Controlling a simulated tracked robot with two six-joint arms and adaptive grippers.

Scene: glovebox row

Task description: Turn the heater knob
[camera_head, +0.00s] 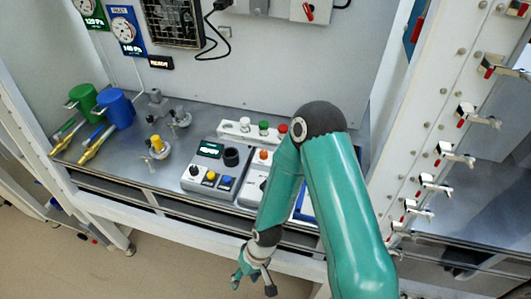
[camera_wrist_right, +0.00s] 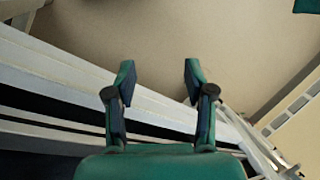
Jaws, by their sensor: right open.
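A grey control box (camera_head: 203,184) with a small green display (camera_head: 210,149) sits on the steel worktop. It carries a black knob (camera_head: 194,171), a yellow button (camera_head: 210,176) and a blue button (camera_head: 226,182); a dark round cup-like part (camera_head: 231,157) is at its upper right. A second box (camera_head: 250,190) beside it, partly hidden by my right arm, has an orange button (camera_head: 263,155) and a dark knob at the arm's edge. I cannot tell which knob is the heater's. My right gripper (camera_head: 253,287) is open and empty, in front of the worktop's front edge; its fingers (camera_wrist_right: 158,82) show apart.
A strip with white, green and red buttons (camera_head: 263,128) lies behind the boxes. Green (camera_head: 82,99) and blue (camera_head: 116,107) cylinders and a yellow-topped fitting (camera_head: 158,147) stand to the left. A white rail (camera_head: 160,218) runs along the front.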

